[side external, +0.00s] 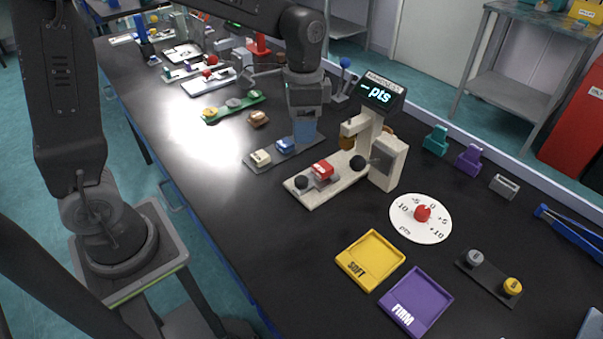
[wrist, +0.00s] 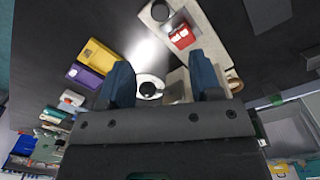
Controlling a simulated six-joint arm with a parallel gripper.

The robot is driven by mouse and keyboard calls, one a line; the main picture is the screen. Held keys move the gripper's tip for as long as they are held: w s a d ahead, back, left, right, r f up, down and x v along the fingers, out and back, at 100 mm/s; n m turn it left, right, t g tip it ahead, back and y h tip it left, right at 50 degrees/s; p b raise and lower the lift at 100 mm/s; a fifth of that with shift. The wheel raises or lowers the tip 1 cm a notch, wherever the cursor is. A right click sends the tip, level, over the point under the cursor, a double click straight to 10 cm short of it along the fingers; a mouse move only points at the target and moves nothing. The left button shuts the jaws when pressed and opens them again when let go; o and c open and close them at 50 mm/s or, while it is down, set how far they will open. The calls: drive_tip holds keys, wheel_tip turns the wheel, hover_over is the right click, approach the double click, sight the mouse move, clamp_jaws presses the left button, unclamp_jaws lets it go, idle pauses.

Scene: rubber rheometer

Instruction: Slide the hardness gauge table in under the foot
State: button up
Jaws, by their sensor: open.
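The hardness gauge (side external: 388,160) is a pale stand with a display reading "--pts". Its long pale base (side external: 325,187) runs out to the left. A red block (side external: 322,171) rests on the small table there, beside a black knob (side external: 301,184) and left of the gauge's overhanging head (side external: 356,125). The foot itself is hard to make out. My gripper (side external: 305,135) hangs above and left of the gauge, apart from it. In the wrist view my gripper (wrist: 163,80) is open and empty, with the red block (wrist: 181,37) beyond the fingertips.
A dark rack with white and blue samples (side external: 285,146) lies just below my gripper. A white dial with a red knob (side external: 422,213), a yellow SOFT tray (side external: 371,233) and a purple FIRM tray (side external: 443,294) lie in front. Blue tweezers (side external: 570,228) lie at the right.

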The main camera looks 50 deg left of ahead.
sight(301, 179)
drive_tip(key=f+m, duration=0.1)
drive_tip(key=f, duration=0.8)
drive_tip(key=f+m, duration=0.1)
drive_tip(key=f, duration=0.3)
drive_tip(key=shift+s+d+f+m+t, duration=0.25)
drive_tip(key=shift+s+f+m+t, duration=0.05)
drive_tip(key=shift+f, duration=0.05)
clamp_jaws()
